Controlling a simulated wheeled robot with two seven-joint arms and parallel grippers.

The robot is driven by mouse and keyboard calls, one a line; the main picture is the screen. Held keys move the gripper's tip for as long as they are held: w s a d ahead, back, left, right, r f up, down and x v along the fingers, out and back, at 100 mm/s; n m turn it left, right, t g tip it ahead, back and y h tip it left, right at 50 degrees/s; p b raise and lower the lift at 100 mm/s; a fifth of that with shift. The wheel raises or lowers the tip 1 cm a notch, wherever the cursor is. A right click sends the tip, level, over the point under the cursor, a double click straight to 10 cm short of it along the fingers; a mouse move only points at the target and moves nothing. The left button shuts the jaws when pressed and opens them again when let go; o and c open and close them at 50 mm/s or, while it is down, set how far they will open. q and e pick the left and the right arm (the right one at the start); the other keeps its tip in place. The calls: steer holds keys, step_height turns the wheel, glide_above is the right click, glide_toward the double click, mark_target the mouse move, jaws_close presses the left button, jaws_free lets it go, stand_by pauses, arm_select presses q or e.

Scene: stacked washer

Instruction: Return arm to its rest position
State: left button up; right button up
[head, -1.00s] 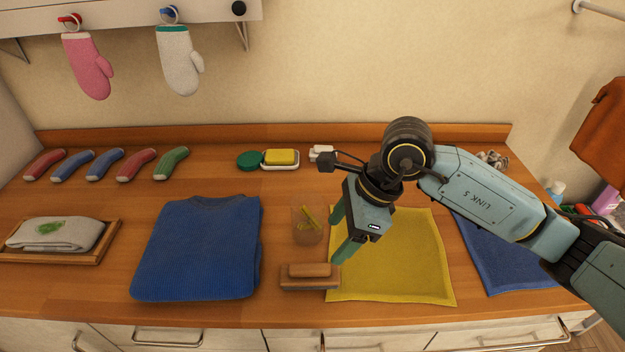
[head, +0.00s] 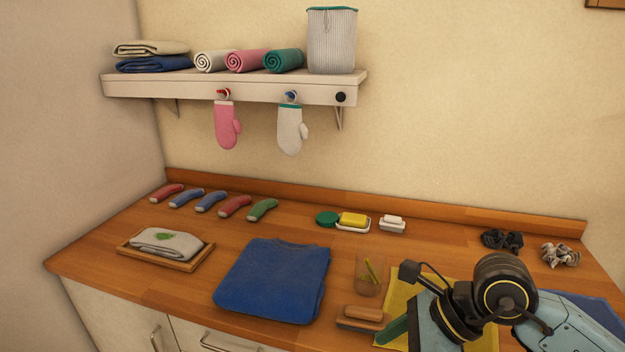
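My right arm comes in from the lower right of the head view, over the yellow cloth (head: 397,297) on the wooden counter. Its gripper (head: 393,332) points down and left at the bottom edge. One green finger shows, close to the wooden brush (head: 361,317); I cannot tell if they touch. The other finger is hidden or cut off, so its opening cannot be told, and nothing is seen held. My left arm and gripper are not in view.
A glass (head: 369,275) with yellow sticks stands near the arm. A folded blue sweater (head: 273,281), a wooden tray (head: 123,251) with a grey cloth, several socks and a soap dish (head: 353,228) lie further left. A loaded shelf (head: 236,90) is above, with two hanging mitts.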

steer(key=s+a+r+m+y, duration=0.2)
steer(key=a+r+m+y, duration=0.2)
steer(key=a+r+y, duration=0.55)
steer(key=w+d+r+m+t, duration=0.2)
steer(key=d+r+m+t, duration=0.2)
steer(key=m+t, duration=0.45)
steer(key=w+d+r+m+t, duration=0.3)
steer(key=m+t, duration=0.4)
steer(key=m, duration=0.2)
steer(key=d+f+m+h, duration=1.3)
steer(key=f+m+h, duration=0.4)
steer(key=m, duration=0.5)
steer(key=s+f+m+g, duration=0.5)
steer(key=s+f+g, duration=0.8)
steer(key=s+f, duration=0.45)
step_height(320, 180, down, 21)
steer(key=s+g, duration=0.1)
steer(key=s, duration=0.2)
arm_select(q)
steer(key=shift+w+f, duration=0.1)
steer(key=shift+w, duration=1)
arm_select(e)
steer(key=s+d+f+g, duration=0.1)
steer(key=s+d+f, duration=0.2)
steer(key=s+f, duration=1.2)
steer(key=shift+s+f, duration=0.35)
steer(key=shift+f, duration=0.25)
